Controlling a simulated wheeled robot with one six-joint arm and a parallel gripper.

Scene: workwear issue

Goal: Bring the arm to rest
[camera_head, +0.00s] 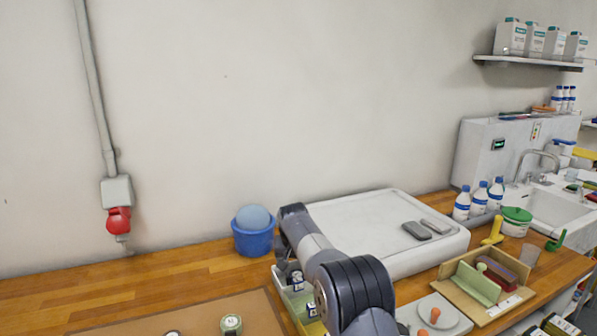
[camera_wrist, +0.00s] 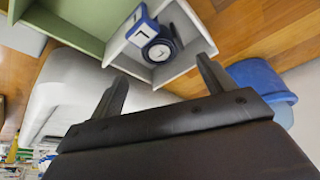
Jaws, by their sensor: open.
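My gripper (camera_wrist: 162,68) is open in the wrist view, its two dark fingers apart with nothing between their tips. Beyond the fingers is a light tray with compartments (camera_wrist: 190,62); one compartment holds a blue-and-white box (camera_wrist: 141,27) and a dark round item with a pale face (camera_wrist: 160,50). In the head view my arm (camera_head: 325,262) rises from the bottom edge and bends over beside the same tray (camera_head: 300,318). The arm hides much of the tray there, and the gripper cannot be made out.
A blue bucket (camera_head: 253,240) with a pale ball (camera_head: 254,217) stands left of the arm. A white raised board (camera_head: 360,225) lies behind it, with two grey blocks. A wooden stand (camera_head: 470,285) is at right. The wooden counter (camera_head: 150,275) is clear at far left.

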